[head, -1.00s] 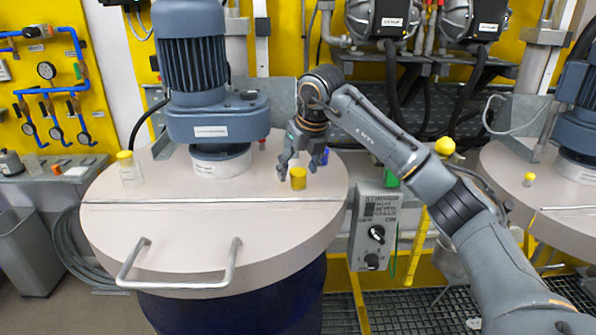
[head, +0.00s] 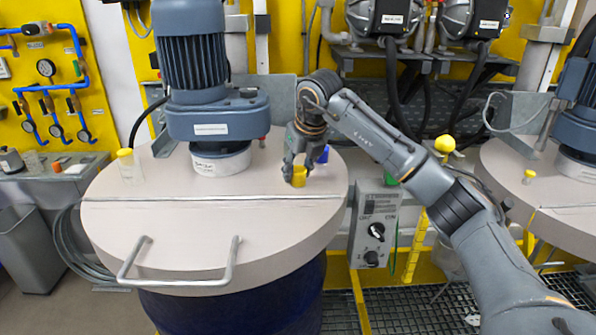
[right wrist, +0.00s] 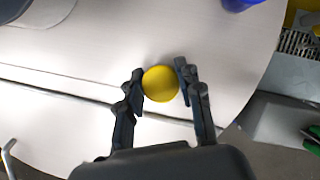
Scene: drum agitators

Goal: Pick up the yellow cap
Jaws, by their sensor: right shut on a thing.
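The yellow cap (head: 299,176) is a small round piece at the right part of the drum lid (head: 190,240), just behind the seam across the lid. In the right wrist view the cap (right wrist: 160,84) shows as a yellow disc between the two fingers. My right gripper (head: 296,170) is shut on it, one finger on each side; it also shows in the right wrist view (right wrist: 161,82). I cannot tell whether the cap touches the lid. My left gripper is not in view.
A blue-grey agitator motor (head: 192,50) stands behind on the lid. A clear bottle with a yellow top (head: 128,166) stands at the lid's left. A blue item (head: 323,155) is close behind my right gripper. A metal handle (head: 180,282) is at the front.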

